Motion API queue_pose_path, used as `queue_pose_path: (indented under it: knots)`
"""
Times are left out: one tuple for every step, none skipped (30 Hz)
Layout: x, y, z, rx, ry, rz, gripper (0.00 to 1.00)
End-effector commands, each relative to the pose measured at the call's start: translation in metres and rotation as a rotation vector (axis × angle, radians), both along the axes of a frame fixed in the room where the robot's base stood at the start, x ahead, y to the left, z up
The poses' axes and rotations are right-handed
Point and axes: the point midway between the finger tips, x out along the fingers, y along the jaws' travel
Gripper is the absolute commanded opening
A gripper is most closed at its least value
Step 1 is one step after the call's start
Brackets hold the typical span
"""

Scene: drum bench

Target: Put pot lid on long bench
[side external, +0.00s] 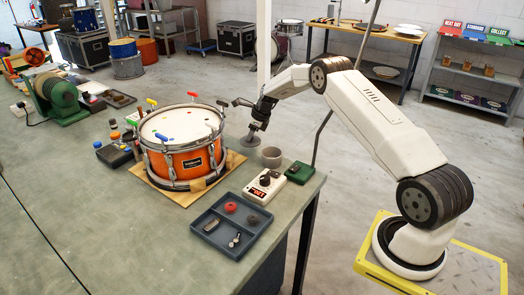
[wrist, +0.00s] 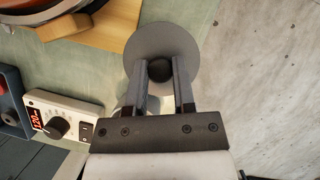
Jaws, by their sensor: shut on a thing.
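The pot lid is a flat grey disc (wrist: 160,38) with a dark round knob, seen from above in the wrist view. My gripper (wrist: 162,78) is shut on the knob, one finger on each side. In the side external view my gripper (side external: 259,118) points down and the lid (side external: 250,143) shows as a small grey disc below it. The lid is at the right edge of the long green-topped bench (side external: 120,235), behind a grey cup. In the wrist view it overlaps both bench top and floor. I cannot tell whether it touches the bench.
An orange drum (side external: 190,160) on a wooden board stands left of the lid. The grey cup (side external: 271,157), a green box (side external: 299,172), a white control box (side external: 264,187) and a dark blue tray (side external: 205,238) stand nearer. The bench's front left is clear.

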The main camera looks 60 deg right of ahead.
Motion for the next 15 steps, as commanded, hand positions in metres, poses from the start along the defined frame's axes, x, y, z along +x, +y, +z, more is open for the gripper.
queue_pose_path:
  knots:
    - [0.001, 0.0, -0.003, 0.0, 0.001, 0.0, 0.0]
    - [0.002, -0.001, -0.005, 0.001, 0.002, 0.001, 0.0]
    - [0.001, 0.0, -0.01, 0.002, 0.003, 0.0, 0.0]
    - [0.002, 0.0, -0.014, 0.001, 0.003, 0.0, 0.0]
    - [0.002, 0.0, -0.017, 0.001, 0.003, 0.0, 0.0]
    - [0.001, 0.0, -0.022, 0.002, 0.002, -0.001, 0.0]
    - [0.002, 0.0, -0.025, 0.002, 0.002, -0.001, 0.0]
    - [0.002, 0.0, -0.027, 0.002, 0.002, -0.001, 0.0]
    - [0.002, 0.0, -0.03, 0.002, 0.002, -0.001, 0.0]
    - [0.002, 0.0, -0.032, 0.002, 0.002, -0.001, 0.0]
    - [0.002, 0.0, -0.033, 0.001, 0.001, -0.001, 0.0]
    - [0.002, 0.0, -0.033, 0.001, 0.0, -0.001, 0.0]
    - [0.002, -0.001, -0.034, 0.001, 0.0, -0.001, 0.0]
    - [0.002, -0.001, -0.033, 0.0, 0.0, -0.001, 0.0]
    - [0.002, -0.001, -0.033, 0.0, 0.0, -0.001, 0.0]
